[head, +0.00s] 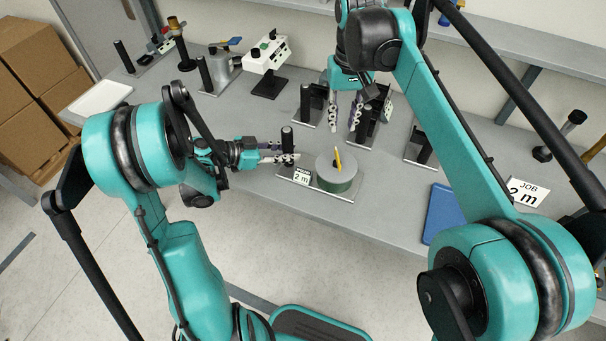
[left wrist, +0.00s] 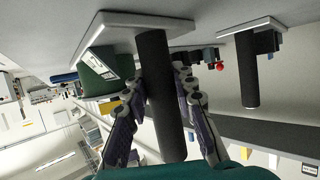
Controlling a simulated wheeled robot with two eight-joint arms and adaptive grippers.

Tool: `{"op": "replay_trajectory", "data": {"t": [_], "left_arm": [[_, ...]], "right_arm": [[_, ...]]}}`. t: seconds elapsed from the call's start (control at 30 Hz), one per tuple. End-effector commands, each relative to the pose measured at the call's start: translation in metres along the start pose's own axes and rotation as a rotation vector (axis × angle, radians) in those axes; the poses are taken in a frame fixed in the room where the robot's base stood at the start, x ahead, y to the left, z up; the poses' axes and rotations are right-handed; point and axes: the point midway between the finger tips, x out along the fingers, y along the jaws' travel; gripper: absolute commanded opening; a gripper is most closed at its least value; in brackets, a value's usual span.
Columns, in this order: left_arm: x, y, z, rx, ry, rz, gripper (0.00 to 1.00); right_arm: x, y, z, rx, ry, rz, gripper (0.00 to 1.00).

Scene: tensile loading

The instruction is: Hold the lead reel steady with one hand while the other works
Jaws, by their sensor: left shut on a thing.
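The lead reel (head: 338,171) is a green drum with a grey top and a yellow piece standing up from it. It sits upright on a flat plate (head: 327,191) with a "2 m" label (head: 302,177). A black post (head: 287,139) rises from the plate's left end. My left gripper (head: 284,157) is shut on this post, beside the reel. The left wrist view shows the post (left wrist: 160,95) between both fingers, with the green reel (left wrist: 104,72) next to it. My right gripper (head: 345,116) points down behind the reel, its fingers apart; nothing shows held between them.
Similar plates with black posts stand behind the reel (head: 309,105) and to its right (head: 421,148). A white device (head: 267,54) stands at the back left. A blue tray (head: 443,213) and a "JOB 2 m" card (head: 527,191) lie on the right. The bench is clear in front of the white device.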

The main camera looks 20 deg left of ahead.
Motion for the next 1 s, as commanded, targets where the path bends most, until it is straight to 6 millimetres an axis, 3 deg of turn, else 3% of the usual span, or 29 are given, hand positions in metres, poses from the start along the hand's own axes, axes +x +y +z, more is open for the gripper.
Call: {"op": "replay_trajectory", "data": {"t": [0.37,0.4,0.5,0.83,1.0], "left_arm": [[0.0,0.0,0.0,0.0,-0.001,0.0,0.0],[0.0,0.0,0.0,0.0,-0.001,0.0,0.28],[0.0,0.0,0.0,0.0,-0.001,0.0,0.5],[-0.003,0.0,0.0,0.0,0.0,-0.001,0.5],[-0.025,-0.001,0.0,-0.001,0.0,-0.004,0.5]], "right_arm": [[0.0,0.0,0.0,0.0,0.0,0.0,0.26],[0.0,0.0,0.0,0.0,0.0,0.0,0.26],[0.0,0.0,0.0,0.0,0.0,0.0,0.26],[0.0,0.0,0.0,0.0,0.0,0.0,0.26],[0.0,0.0,0.0,0.0,0.0,0.0,0.26]]}}
